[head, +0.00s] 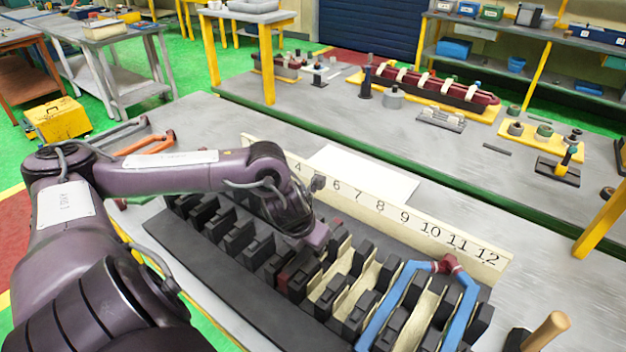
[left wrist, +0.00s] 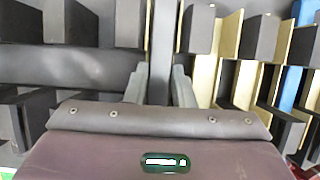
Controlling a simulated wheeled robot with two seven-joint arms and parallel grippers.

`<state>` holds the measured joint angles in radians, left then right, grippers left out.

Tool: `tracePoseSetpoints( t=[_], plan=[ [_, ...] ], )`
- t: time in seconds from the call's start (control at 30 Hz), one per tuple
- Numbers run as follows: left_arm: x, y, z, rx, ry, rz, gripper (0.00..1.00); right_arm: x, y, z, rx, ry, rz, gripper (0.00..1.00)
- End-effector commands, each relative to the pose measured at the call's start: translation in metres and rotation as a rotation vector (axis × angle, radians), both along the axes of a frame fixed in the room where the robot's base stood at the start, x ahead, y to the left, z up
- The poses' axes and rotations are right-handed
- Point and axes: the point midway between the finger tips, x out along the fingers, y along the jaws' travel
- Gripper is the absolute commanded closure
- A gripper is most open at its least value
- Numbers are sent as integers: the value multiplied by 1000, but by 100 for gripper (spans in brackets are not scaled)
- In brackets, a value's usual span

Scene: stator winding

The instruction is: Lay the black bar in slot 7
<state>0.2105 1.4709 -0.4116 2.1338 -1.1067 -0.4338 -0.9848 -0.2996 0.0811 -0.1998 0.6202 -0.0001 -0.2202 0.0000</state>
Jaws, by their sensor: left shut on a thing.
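The slotted black stator block (head: 185,255) lies on the table, with a cream number board (head: 405,218) along its far side. The 7 label (head: 358,196) is readable. My left gripper (head: 312,240) is low over the block, near the row in line with the 7. In the left wrist view its two fingers (left wrist: 160,88) are shut on a dark grey bar (left wrist: 160,60), which lies lengthwise between the teeth beside a thin cream liner (left wrist: 149,20). I cannot tell how deep the bar sits. In the head view the gripper hides it. My right gripper is out of view.
Cream liners (head: 340,285) line several slots to the right. A blue coil (head: 395,300) with a red end sits in slots at the right. A wooden-handled hammer (head: 548,330) lies at the lower right. White paper (head: 365,172) lies behind the board.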

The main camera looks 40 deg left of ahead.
Motion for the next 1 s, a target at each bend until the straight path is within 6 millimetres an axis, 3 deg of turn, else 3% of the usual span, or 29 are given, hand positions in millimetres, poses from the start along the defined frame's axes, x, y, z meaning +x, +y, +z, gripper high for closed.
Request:
tracePoseSetpoints(
  t=[0.17, 0.2, 0.37, 1.0],
  plan=[
    [0, 0, 1, 0, -1, 0, 100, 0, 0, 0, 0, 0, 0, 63],
    [0, 0, 1, 0, -1, 0, 73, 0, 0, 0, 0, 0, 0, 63],
    [0, 0, 1, 0, -1, 0, 53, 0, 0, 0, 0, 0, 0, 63],
    [0, 0, 1, 0, 0, 0, 53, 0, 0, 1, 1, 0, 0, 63]
  ],
)
